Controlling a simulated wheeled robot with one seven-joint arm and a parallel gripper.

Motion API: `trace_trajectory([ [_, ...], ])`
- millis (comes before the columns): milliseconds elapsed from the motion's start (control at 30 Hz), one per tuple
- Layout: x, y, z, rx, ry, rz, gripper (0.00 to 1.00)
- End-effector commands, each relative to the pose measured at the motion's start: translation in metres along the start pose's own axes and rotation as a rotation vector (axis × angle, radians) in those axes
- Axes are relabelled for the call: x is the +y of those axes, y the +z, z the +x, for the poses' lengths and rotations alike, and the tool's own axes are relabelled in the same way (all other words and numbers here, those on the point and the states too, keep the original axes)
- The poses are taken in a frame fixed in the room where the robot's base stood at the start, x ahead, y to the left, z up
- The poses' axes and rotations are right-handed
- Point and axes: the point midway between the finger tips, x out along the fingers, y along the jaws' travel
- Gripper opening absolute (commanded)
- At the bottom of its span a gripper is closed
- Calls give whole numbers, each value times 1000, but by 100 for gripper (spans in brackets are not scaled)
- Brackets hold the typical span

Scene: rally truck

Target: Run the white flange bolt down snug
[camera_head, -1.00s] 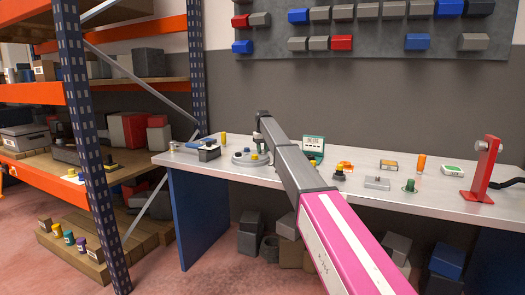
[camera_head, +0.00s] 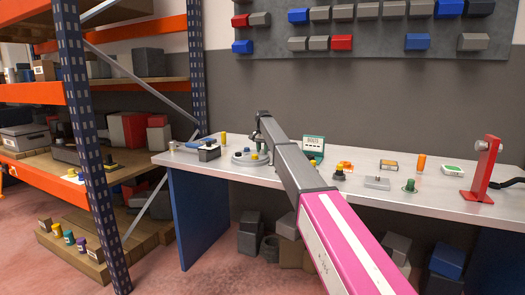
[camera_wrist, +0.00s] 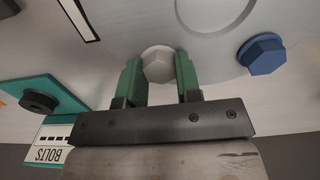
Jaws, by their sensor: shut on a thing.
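The white flange bolt (camera_wrist: 158,62) shows in the wrist view as a pale hex head on the grey flange (camera_wrist: 205,50). My gripper (camera_wrist: 158,78) is shut on it, with one green-tipped finger on either side of the head. In the head view my gripper (camera_head: 257,138) reaches down over the round grey flange (camera_head: 240,160) on the workbench. The white bolt is hidden there. A blue hex bolt (camera_wrist: 262,54) stands in the flange to the right in the wrist view. How far the white bolt is seated cannot be told.
A green bolts box (camera_head: 313,146) stands close behind and right of the flange. A dark block (camera_head: 209,153) with a yellow part sits to its left. Several small parts and a red stand (camera_head: 484,170) occupy the bench (camera_head: 445,205) to the right.

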Motion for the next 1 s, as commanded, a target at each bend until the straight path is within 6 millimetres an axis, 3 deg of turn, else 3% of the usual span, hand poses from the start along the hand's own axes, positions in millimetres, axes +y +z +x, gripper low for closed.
trace_trajectory([
  [567,-1,-1,-3,3,-3,38,8],
  [600,-1,-1,-3,3,-3,38,35],
  [667,-1,-1,-3,3,-3,38,54],
  [1000,0,0,-2,2,-1,37,57],
])
